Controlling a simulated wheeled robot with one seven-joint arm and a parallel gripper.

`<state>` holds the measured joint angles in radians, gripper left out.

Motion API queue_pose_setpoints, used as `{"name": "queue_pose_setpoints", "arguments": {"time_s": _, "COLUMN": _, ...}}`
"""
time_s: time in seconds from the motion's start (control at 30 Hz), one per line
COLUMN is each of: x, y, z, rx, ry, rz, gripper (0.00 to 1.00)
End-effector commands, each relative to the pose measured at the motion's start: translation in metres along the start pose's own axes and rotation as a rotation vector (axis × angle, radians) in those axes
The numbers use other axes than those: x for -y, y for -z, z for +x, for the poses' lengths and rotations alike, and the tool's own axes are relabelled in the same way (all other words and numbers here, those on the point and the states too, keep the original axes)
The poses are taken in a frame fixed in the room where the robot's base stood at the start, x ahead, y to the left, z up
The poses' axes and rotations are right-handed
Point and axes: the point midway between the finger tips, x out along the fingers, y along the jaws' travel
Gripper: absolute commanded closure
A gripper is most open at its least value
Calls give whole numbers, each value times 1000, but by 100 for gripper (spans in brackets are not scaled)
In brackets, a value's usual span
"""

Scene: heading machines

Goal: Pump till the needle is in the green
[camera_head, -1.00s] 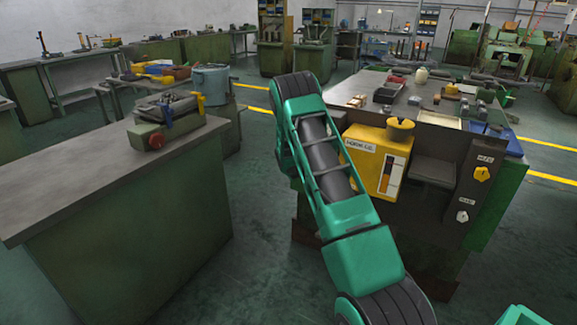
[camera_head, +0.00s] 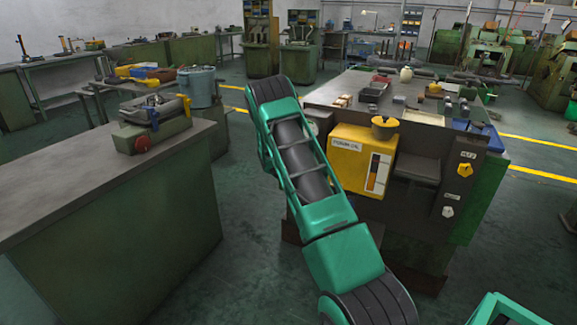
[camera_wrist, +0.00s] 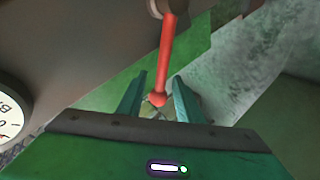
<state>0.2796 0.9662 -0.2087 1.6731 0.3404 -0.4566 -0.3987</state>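A red pump lever (camera_wrist: 166,55) with a ball end hangs from a pale round pivot (camera_wrist: 160,6) in the wrist view. My gripper (camera_wrist: 157,80) is open, with one finger on each side of the lever. The ball lies between the fingers towards the palm, with gaps showing beside it. A white dial gauge (camera_wrist: 9,112) with black lettering is cut off at the left edge. Its needle and green zone are out of view. In the head view my arm covers part of the machine bench (camera_head: 418,206), and my gripper and the lever do not show.
Another bench (camera_head: 80,180) stands at left. Green floor (camera_head: 255,255) is clear between them.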

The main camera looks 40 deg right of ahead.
Motion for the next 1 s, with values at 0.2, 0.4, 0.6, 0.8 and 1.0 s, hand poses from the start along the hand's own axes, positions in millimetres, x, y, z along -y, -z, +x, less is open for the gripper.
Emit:
{"name": "queue_pose_setpoints", "arguments": {"time_s": 0.2, "x": 2, "y": 0, "z": -7, "rx": 2, "ry": 3, "rz": -1, "gripper": 68}}
{"name": "queue_pose_setpoints", "arguments": {"time_s": 0.4, "x": 2, "y": 1, "z": -39, "rx": 1, "ry": 3, "rz": -2, "gripper": 68}}
{"name": "queue_pose_setpoints", "arguments": {"time_s": 0.6, "x": 2, "y": 2, "z": -75, "rx": 0, "ry": 3, "rz": -2, "gripper": 68}}
{"name": "queue_pose_setpoints", "arguments": {"time_s": 0.8, "x": 2, "y": 3, "z": -99, "rx": 0, "ry": 1, "rz": -1, "gripper": 68}}
{"name": "queue_pose_setpoints", "arguments": {"time_s": 1.0, "x": 2, "y": 3, "z": -105, "rx": 1, "ry": 1, "rz": -1, "gripper": 68}}
